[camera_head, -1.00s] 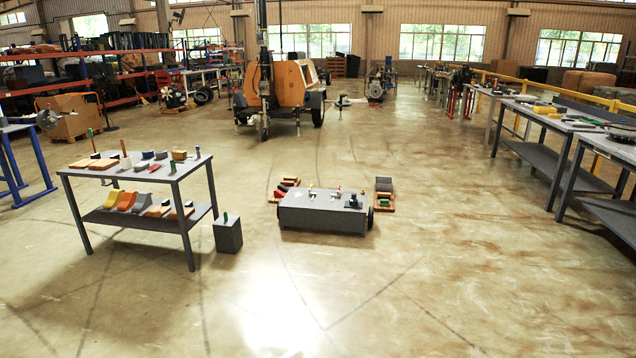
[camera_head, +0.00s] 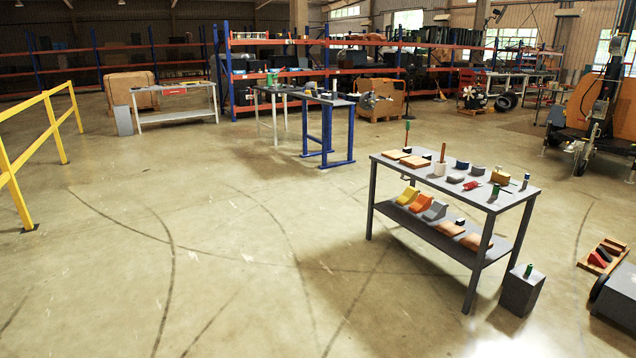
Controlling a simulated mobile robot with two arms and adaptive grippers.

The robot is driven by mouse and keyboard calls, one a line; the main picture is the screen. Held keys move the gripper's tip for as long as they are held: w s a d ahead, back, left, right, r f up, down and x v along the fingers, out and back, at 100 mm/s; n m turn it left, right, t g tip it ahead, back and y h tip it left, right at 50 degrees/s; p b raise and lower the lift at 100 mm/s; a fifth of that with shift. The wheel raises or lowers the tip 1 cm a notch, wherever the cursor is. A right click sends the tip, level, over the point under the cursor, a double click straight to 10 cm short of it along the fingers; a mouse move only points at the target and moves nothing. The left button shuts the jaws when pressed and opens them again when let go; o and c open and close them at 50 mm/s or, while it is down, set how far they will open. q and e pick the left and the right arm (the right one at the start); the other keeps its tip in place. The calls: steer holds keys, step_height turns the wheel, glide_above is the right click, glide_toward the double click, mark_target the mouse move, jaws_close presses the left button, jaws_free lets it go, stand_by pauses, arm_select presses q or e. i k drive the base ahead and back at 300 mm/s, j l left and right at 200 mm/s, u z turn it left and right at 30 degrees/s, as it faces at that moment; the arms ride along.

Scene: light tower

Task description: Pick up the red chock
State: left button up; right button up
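A small red piece (camera_head: 598,259) lies beside a black one on a wooden tray (camera_head: 616,243) on the floor at the right edge; it may be the red chock, but it is too small to tell. On the lower shelf of the grey table (camera_head: 385,250) stand wedge-shaped chocks: a yellow one (camera_head: 407,195), an orange one (camera_head: 422,202) and a grey one (camera_head: 435,210). A small red object (camera_head: 471,185) lies on the tabletop; its shape is unclear. Neither of my grippers is in view.
A grey box (camera_head: 521,291) with a green item on it stands right of the table. A dark grey cart (camera_head: 619,298) is cut off at the right edge. A yellow railing (camera_head: 50,130) stands at left. Floor left of the table is clear.

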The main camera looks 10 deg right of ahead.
mark_target(594, 257)
steer(key=i+j+u, duration=0.2)
steer(key=i+u, duration=0.15)
steer(key=i, duration=0.45)
steer(key=i+u, duration=0.35)
steer(key=i, duration=0.45)
steer(key=i+l+z, duration=0.1)
steer(key=i+z, duration=0.2)
steer(key=i, duration=0.3)
steer(key=i+z, duration=0.3)
steer(key=i, duration=0.3)
steer(key=i+j+z, duration=0.15)
steer(key=i+z, duration=0.15)
steer(key=i, duration=0.3)
steer(key=i+j+z, duration=0.25)
steer(key=i, duration=0.3)
steer(key=i+z, duration=0.25)
steer(key=i, duration=2.9)
steer(key=l, duration=0.1)
